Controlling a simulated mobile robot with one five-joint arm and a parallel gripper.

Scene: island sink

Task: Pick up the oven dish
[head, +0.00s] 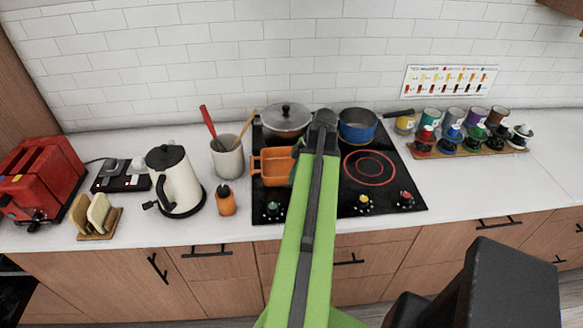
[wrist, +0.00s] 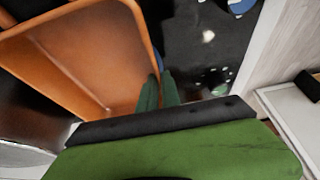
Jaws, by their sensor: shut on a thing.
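The oven dish (head: 272,169) is orange and rectangular, with a loop handle at its left end in the head view. It is over the left part of the black cooktop (head: 390,203), and my arm covers its right side. In the wrist view the oven dish (wrist: 75,55) fills the upper left, its inside empty. My gripper (wrist: 159,92) has its green fingers shut on the dish's right rim. In the head view my gripper (head: 300,150) is mostly hidden by my arm. I cannot tell whether the dish touches the cooktop.
A lidded pan (head: 285,121) and a blue pot (head: 358,126) stand at the back of the cooktop. A utensil crock (head: 227,158), an orange bottle (head: 225,200) and a white kettle (head: 176,182) are to the left. A jar rack (head: 470,148) is at right. The far-right counter is clear.

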